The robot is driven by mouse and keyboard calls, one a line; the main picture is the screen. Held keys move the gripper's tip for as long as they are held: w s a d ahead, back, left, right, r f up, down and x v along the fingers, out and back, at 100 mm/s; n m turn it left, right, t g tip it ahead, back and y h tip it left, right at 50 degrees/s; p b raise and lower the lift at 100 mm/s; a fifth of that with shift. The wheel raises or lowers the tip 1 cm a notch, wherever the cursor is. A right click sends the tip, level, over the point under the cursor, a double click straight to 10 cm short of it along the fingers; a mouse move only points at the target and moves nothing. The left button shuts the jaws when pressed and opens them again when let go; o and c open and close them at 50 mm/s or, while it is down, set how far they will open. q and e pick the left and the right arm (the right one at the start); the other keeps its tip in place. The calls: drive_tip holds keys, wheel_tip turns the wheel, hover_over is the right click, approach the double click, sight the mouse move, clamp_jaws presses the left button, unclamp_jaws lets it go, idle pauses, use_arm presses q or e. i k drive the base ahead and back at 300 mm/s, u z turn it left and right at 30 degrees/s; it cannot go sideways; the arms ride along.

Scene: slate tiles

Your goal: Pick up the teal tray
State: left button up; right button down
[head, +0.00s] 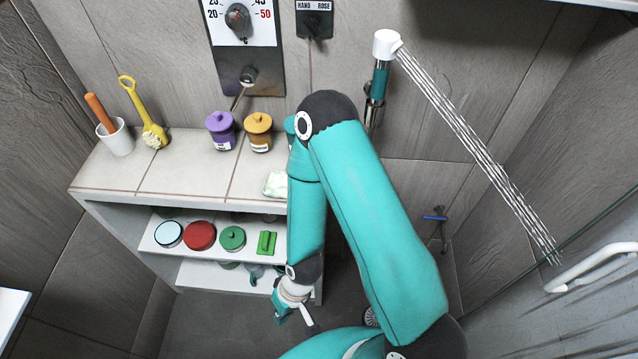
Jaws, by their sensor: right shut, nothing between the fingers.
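I cannot make out a clear teal tray. A pale green and white item (275,184), perhaps a dish with soap, sits at the right end of the tiled ledge, partly hidden by my right arm. A small blue-grey item (257,273) on the bottom shelf is too small and covered to name. My right gripper (294,316) points down in front of the lower shelves, shut and empty, apart from everything. My left gripper is not in view.
The ledge (190,160) holds a white cup (117,138), a yellow brush (154,132), a purple jar (220,130) and an orange jar (258,132). A shower (387,44) sprays water at right.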

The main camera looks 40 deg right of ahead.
sight(275, 185)
drive_tip(key=u, duration=1.05)
drive_tip(key=i, duration=0.1)
drive_tip(key=z, duration=2)
drive_tip(key=k, duration=0.8)
drive_tip(key=z, duration=0.15)
drive_tip(key=i, duration=0.8)
drive_tip(key=z, duration=0.3)
